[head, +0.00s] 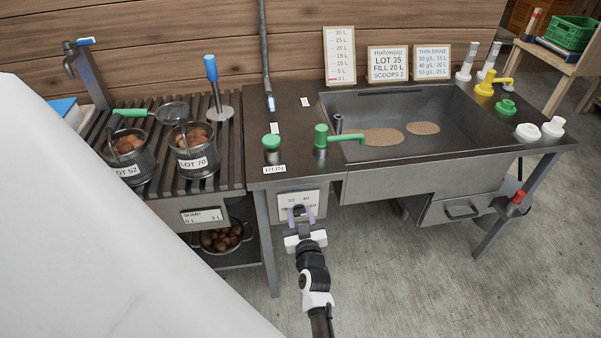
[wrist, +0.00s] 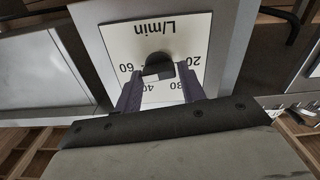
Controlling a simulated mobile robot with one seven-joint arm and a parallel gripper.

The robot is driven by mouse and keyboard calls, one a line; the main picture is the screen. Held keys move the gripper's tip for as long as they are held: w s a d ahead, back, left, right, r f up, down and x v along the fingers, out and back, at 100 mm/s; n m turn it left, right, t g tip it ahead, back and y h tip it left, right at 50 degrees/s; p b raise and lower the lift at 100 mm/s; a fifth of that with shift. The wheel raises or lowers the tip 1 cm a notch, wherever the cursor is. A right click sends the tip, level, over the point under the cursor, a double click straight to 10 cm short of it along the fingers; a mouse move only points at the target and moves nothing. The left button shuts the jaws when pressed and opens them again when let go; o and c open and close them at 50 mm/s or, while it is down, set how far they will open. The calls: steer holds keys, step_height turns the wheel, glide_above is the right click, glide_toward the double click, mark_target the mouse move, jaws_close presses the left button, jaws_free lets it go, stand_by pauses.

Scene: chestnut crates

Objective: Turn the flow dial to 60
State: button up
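The flow dial's pale plate (head: 316,194) is on the front panel below the RUN label. In the wrist view the plate (wrist: 115,40) appears upside down, reading L/min, with 20 at right, 60 at left and numbers between, partly hidden. The dark knob (wrist: 157,66) stands at its middle; its pointer direction is unclear. My gripper (head: 301,210) is at the dial, one purple finger on each side of the knob.
Above the panel are a green RUN button (head: 271,143) and a green tap (head: 321,137) beside the sink (head: 460,150). Wire baskets labelled LOT 52 (head: 128,170) and LOT 70 (head: 197,159) stand on the slatted rack at left. Lot cards (head: 388,63) stand behind the sink.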

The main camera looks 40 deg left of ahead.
steer(key=c, duration=0.6)
steer(key=shift+o, duration=0.2)
steer(key=shift+f+m+b, duration=0.1)
steer(key=shift+m+b, duration=0.25)
steer(key=shift+m, duration=0.45)
steer(key=o, duration=1)
steer(key=shift+d, duration=0.15)
steer(key=shift+s+d+r, duration=0.2)
steer(key=shift+s+d, duration=0.05)
steer(key=shift+d, duration=0.05)
steer(key=p+v, duration=0.2)
steer(key=v, duration=1.1)
steer(key=shift+a+f, duration=0.1)
steer(key=shift+a, duration=0.05)
